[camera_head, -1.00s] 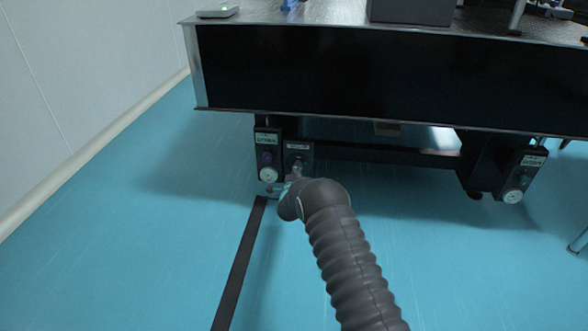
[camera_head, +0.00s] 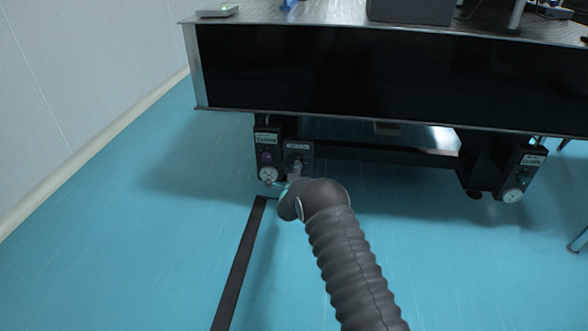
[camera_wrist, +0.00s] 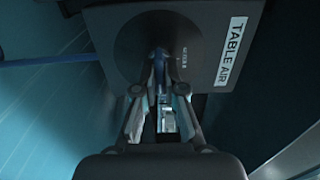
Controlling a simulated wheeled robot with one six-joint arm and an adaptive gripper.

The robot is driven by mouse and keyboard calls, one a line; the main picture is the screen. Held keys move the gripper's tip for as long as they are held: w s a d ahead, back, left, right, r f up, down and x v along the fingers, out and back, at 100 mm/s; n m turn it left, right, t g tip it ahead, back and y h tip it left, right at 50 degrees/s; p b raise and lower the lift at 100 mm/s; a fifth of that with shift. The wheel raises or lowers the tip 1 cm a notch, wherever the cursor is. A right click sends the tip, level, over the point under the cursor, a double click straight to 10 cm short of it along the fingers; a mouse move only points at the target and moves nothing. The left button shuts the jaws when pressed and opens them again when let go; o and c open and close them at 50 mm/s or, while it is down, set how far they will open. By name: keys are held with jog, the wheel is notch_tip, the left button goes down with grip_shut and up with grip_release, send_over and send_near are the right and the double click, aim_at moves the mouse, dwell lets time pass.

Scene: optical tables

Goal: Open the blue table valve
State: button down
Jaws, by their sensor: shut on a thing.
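The blue valve handle (camera_wrist: 158,62) is a narrow strip in the wrist view, on a dark square panel (camera_wrist: 115,45) with a white "TABLE AIR" label (camera_wrist: 231,54). My gripper (camera_wrist: 160,88) has its fingers on either side of the handle and is shut on it. In the head view the same panel (camera_head: 304,151) hangs under the table's left end. My gripper (camera_head: 294,181) is at its lower front, mostly hidden by my wrist. The handle's exact angle is hard to tell.
The optical table (camera_head: 390,75) overhangs the panel. A gauge panel (camera_head: 267,148) stands just left of it, another gauge panel (camera_head: 522,175) to the right. A dark strip (camera_head: 239,265) runs along the blue floor (camera_head: 130,250), which is open at left.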

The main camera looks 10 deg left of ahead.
jog(key=shift+f, duration=0.15)
jog(key=c, duration=1.3)
grip_release()
jog(key=shift+a, duration=0.1)
jog(key=shift+o, duration=0.2)
jog(key=shift+s, duration=0.1)
jog(key=s, duration=1.2)
jog(key=shift+w+a, duration=0.1)
